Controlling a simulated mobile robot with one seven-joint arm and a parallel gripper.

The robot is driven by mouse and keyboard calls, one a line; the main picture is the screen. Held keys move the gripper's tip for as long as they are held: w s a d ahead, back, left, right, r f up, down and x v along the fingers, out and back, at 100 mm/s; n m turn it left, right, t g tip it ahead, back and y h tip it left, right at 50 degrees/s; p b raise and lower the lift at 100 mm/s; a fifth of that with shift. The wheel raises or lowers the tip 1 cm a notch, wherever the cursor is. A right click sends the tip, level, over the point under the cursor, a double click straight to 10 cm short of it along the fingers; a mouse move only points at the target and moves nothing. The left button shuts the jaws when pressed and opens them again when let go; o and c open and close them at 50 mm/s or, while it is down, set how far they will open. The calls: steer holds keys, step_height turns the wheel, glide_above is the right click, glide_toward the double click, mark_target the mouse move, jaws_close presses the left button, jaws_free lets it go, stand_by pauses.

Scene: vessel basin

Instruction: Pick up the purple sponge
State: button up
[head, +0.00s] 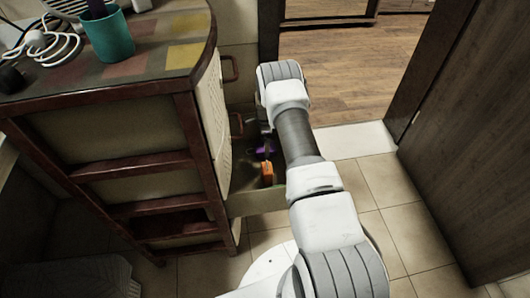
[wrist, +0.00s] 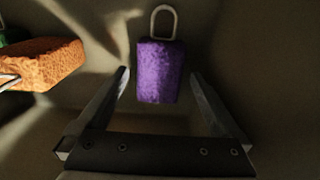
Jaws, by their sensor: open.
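The purple sponge (wrist: 158,72) shows in the wrist view as a small upright block with a metal loop at its far end. It sits between and a little beyond the two fingertips of my gripper (wrist: 162,76). The fingers are apart, with a gap on each side of the sponge, and nothing is held. In the head view the purple sponge (head: 264,149) is a small patch inside an open drawer, partly hidden by my arm. My gripper is hidden behind my arm in that view.
An orange sponge (wrist: 42,64) lies left of the purple one, near a green item (wrist: 8,36). The open drawer (head: 256,201) juts from a wooden cabinet (head: 130,140). A teal cup (head: 108,38) stands on top. A brown door (head: 475,130) is at the right.

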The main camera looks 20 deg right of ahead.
step_height(320, 180, down, 2)
steer(key=shift+f, duration=0.1)
steer(key=c, duration=1.3)
step_height(320, 180, up, 10)
steer(key=p, duration=0.3)
steer(key=shift+p, duration=0.35)
